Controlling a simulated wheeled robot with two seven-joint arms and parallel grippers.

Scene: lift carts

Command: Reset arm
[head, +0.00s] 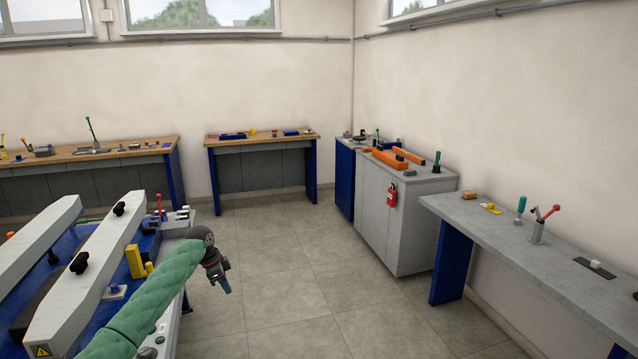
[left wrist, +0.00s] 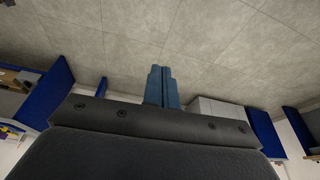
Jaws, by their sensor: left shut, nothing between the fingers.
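My left arm, in a green padded sleeve, comes in from the lower left of the head view. My left gripper (head: 226,286) hangs at its end, pointing down over the open floor and touching nothing. In the left wrist view the two blue fingers (left wrist: 160,86) lie side by side, closed with nothing between them. My right gripper is in neither view.
A blue and white machine (head: 92,255) fills the lower left, close to my arm. A grey bench (head: 560,235) runs along the right wall, beside a grey cabinet (head: 410,235). A wood-topped bench (head: 262,140) stands at the back. The tiled floor (head: 300,270) between them is clear.

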